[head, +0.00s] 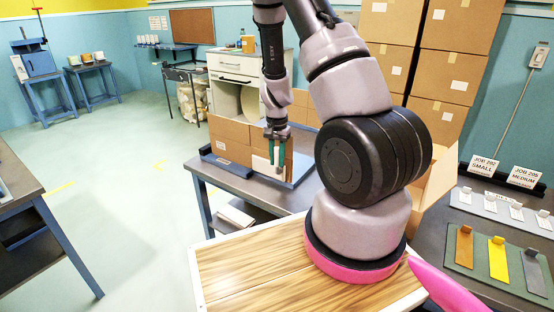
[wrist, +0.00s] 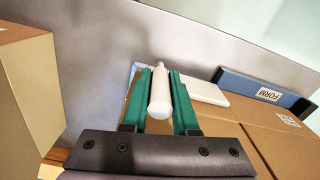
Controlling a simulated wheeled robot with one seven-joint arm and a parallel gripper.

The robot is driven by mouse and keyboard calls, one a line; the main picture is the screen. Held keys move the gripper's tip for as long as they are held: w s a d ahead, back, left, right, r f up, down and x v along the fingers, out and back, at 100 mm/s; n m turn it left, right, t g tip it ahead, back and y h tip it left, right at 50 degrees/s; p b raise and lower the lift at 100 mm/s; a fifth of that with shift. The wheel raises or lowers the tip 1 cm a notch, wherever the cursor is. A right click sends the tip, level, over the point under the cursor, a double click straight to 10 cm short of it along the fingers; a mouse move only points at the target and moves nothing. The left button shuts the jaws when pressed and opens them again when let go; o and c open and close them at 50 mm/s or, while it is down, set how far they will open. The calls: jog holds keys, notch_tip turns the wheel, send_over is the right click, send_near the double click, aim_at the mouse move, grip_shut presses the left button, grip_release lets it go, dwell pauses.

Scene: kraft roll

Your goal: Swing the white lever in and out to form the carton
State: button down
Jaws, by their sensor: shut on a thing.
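The white lever (wrist: 160,98) stands between the two green fingers of my gripper (wrist: 158,100) in the wrist view. The fingers are shut on it, one on each side. In the head view my gripper (head: 276,140) points down at the carton station, and a sliver of the lever (head: 277,156) shows between the fingers. A brown carton (wrist: 290,142) lies right of the gripper in the wrist view, beside a blue plate marked FORM (wrist: 268,93). A white flat piece (wrist: 204,91) is just behind the right finger. The lever's base is hidden.
The station stands on a grey table (head: 290,198) with blue legs. Stacked cartons (head: 425,60) rise behind my arm. At the right, a bench holds JOB signs (head: 482,166) and coloured samples (head: 497,262). Another table (head: 20,190) is at the left, with open floor between.

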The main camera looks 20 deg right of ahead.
jog(key=shift+d, duration=0.1)
dwell(0.8)
jog(key=shift+w+d+n, duration=0.25)
jog(key=shift+d+n, duration=0.15)
jog(key=shift+d, duration=0.05)
jog(key=shift+w+d+n, duration=0.2)
jog(key=shift+d+n, duration=0.2)
jog(key=shift+d, duration=0.05)
jog(key=c, duration=0.7)
grip_release()
jog(key=shift+r, duration=0.15)
notch_tip(320, 180, up, 10)
jog(key=shift+r, duration=0.25)
jog(key=shift+c, duration=0.3)
